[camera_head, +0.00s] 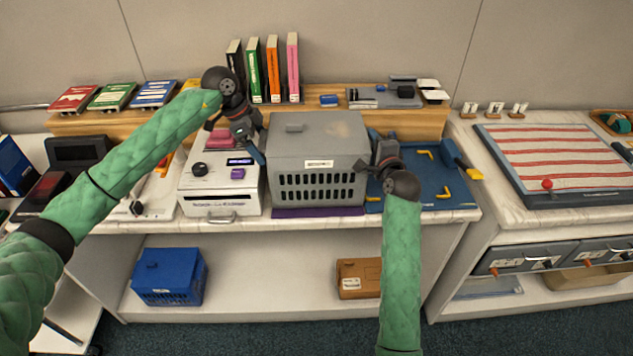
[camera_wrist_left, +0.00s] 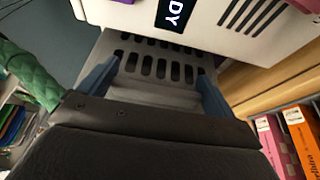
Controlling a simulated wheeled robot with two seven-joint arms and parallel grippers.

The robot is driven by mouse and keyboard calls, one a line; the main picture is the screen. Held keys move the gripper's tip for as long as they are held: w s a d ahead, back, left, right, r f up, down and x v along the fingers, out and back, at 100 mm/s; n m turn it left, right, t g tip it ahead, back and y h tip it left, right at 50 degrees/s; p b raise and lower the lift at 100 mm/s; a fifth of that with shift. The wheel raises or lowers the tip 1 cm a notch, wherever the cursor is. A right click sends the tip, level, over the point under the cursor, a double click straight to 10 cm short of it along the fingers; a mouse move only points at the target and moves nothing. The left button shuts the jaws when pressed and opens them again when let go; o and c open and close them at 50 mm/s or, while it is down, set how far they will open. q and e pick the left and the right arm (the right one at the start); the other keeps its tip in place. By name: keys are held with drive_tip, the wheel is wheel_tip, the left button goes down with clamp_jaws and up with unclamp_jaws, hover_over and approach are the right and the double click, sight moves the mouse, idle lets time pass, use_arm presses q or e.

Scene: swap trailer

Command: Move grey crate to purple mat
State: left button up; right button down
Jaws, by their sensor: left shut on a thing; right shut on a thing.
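The grey crate (camera_head: 316,150), with a lid, a white label and slotted front, is upright at the middle of the counter. Only the front strip of the purple mat (camera_head: 318,212) shows, directly below the crate; I cannot tell whether the crate rests on it or hangs just above. My left gripper (camera_head: 259,153) is shut on the crate's left side; in the left wrist view its blue fingers are at the slotted grey wall (camera_wrist_left: 158,66). My right gripper (camera_head: 367,166) is shut on the crate's right side.
A white device (camera_head: 222,182) stands close on the crate's left. A blue board (camera_head: 425,180) with yellow corners lies close on its right. Books (camera_head: 273,68) stand on the wooden shelf behind. A blue crate (camera_head: 168,276) and a brown box (camera_head: 358,278) are on the lower shelf.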

use_arm(q)
drive_tip(key=shift+f+b, duration=0.35)
drive_tip(key=shift+f, duration=0.1)
use_arm(e)
drive_tip(key=shift+f, duration=0.45)
use_arm(q)
drive_tip(key=o, duration=1.1)
drive_tip(key=shift+r, duration=0.1)
use_arm(e)
drive_tip(key=c, duration=1.7)
unclamp_jaws()
drive_tip(key=shift+c, duration=0.2)
drive_tip(key=shift+o, duration=1.3)
use_arm(q)
drive_tip(key=shift+r, duration=0.1)
use_arm(e)
drive_tip(key=shift+s, duration=0.15)
use_arm(q)
drive_tip(key=v, duration=1.1)
drive_tip(key=shift+a+r, duration=0.25)
drive_tip(key=shift+r, duration=0.05)
use_arm(e)
drive_tip(key=s+d, duration=0.2)
drive_tip(key=s, duration=0.9)
drive_tip(key=shift+s, duration=0.25)
drive_tip(key=shift+d, duration=0.1)
